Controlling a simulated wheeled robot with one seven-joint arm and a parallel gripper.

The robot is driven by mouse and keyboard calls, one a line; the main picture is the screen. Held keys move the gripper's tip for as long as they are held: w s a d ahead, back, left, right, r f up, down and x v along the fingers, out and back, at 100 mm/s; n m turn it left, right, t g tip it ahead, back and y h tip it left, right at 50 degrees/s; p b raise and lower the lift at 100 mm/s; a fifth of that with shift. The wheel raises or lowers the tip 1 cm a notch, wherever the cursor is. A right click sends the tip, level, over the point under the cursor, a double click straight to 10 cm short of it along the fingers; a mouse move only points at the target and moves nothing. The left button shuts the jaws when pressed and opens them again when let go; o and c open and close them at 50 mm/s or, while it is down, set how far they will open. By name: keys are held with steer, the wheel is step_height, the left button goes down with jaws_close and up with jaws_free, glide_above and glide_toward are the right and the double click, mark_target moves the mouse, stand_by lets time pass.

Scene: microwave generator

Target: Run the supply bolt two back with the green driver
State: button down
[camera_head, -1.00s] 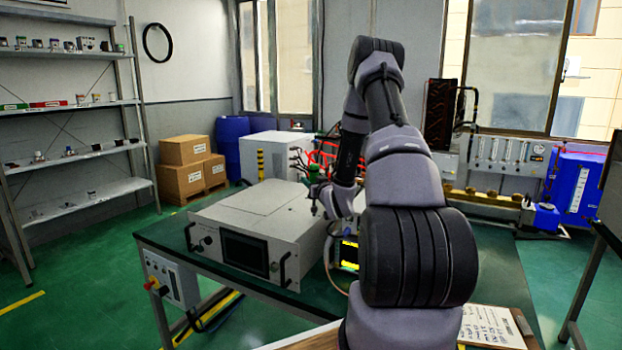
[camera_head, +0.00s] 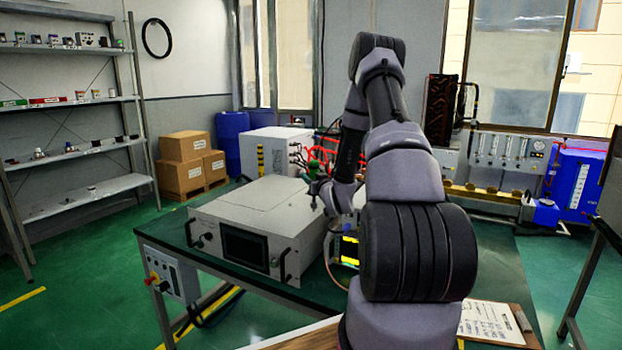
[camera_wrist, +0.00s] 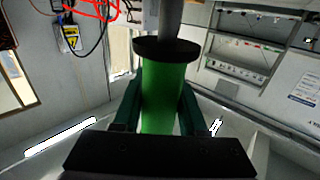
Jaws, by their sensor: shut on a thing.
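My gripper (camera_head: 316,188) is shut on the green driver (camera_head: 314,168) above the right rear part of the grey generator case (camera_head: 250,208). In the wrist view the driver's green handle (camera_wrist: 162,95) sits between the two fingers, with a dark collar and a grey shaft beyond it. The driver's tip is out of the wrist view. The supply bolts cannot be made out in either view; my arm hides part of the area behind the case.
The case stands on a dark green bench (camera_head: 180,232). A small device with a yellow display (camera_head: 349,250) stands right of the case, beside my arm. Red hoses (camera_head: 325,155) and a white cabinet (camera_head: 268,150) are behind. A clipboard (camera_head: 490,322) lies at the front right.

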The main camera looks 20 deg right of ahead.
steer(key=shift+f, duration=0.55)
stand_by(0.9)
steer(key=shift+r, duration=0.2)
stand_by(0.9)
step_height(320, 180, up, 9)
stand_by(1.1)
